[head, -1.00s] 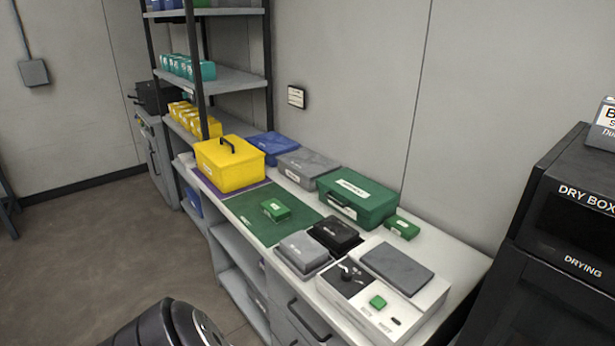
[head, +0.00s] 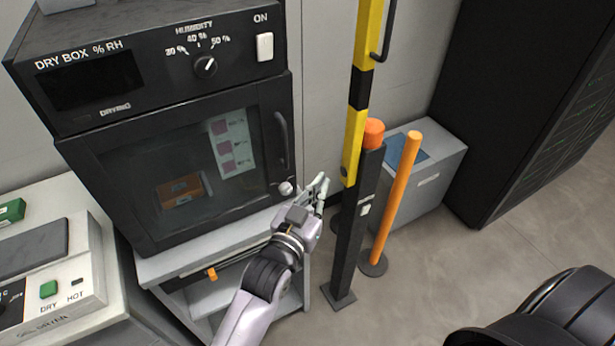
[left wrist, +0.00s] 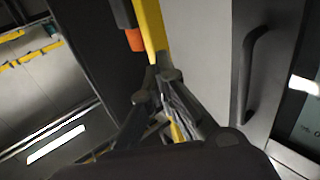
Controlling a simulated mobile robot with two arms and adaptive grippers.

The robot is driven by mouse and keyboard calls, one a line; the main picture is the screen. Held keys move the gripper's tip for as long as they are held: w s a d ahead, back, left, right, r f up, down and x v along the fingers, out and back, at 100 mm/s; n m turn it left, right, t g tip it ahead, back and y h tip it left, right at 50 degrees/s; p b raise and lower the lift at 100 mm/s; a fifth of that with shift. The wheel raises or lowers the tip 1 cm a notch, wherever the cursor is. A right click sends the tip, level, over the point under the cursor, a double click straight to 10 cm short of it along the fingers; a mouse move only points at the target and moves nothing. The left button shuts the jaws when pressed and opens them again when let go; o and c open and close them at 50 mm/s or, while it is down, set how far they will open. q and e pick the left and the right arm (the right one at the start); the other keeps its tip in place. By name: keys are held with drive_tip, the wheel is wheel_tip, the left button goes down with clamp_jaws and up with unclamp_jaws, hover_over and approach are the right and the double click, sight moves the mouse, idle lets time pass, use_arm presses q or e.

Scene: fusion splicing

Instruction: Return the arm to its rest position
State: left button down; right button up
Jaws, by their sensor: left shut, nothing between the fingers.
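My left arm comes in from the bottom of the head view. Its left gripper (head: 319,188) is shut and empty, just right of the front of the dry box (head: 150,128) and left of the yellow and black post (head: 355,125). In the left wrist view the fingertips (left wrist: 160,85) are together, with the yellow post (left wrist: 151,25) behind them. I cannot tell if the gripper touches the post or the box. My right gripper is not in view.
The dry box door is closed, with its handle (head: 282,140) on the right. A black post with an orange top (head: 373,132) and an orange pole (head: 396,195) stand close right of the gripper. A grey cabinet (head: 425,180) is behind.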

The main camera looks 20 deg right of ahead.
use_arm(q)
drive_tip(key=shift+s, duration=2.45)
drive_tip(key=a+f+n+g+y, duration=0.1)
drive_tip(key=a+f+y, duration=0.3)
drive_tip(key=f, duration=0.8)
drive_tip(key=a+f+n+g+y, duration=0.15)
drive_tip(key=a+f, duration=0.45)
drive_tip(key=f, duration=0.6)
drive_tip(key=s+a+f+n+g+y, duration=0.1)
drive_tip(key=s+a+f, duration=0.2)
drive_tip(key=a+f, duration=0.35)
drive_tip(key=s+a+f+n+g+y, duration=0.1)
drive_tip(key=s+a+f+y, duration=0.15)
drive_tip(key=f, duration=0.65)
drive_tip(key=s+a+f+n+g+y, duration=0.2)
drive_tip(key=s+a+f+g+y, duration=0.1)
drive_tip(key=s+a+f, duration=1.2)
drive_tip(key=s+a+f+n+g+y, duration=0.1)
drive_tip(key=s+a+f+g, duration=0.2)
drive_tip(key=s+a, duration=0.9)
drive_tip(key=s+f, duration=0.1)
drive_tip(key=s, duration=0.2)
drive_tip(key=shift+s+y+b, duration=0.15)
drive_tip(key=shift+y+b, duration=0.15)
drive_tip(key=shift+b, duration=0.05)
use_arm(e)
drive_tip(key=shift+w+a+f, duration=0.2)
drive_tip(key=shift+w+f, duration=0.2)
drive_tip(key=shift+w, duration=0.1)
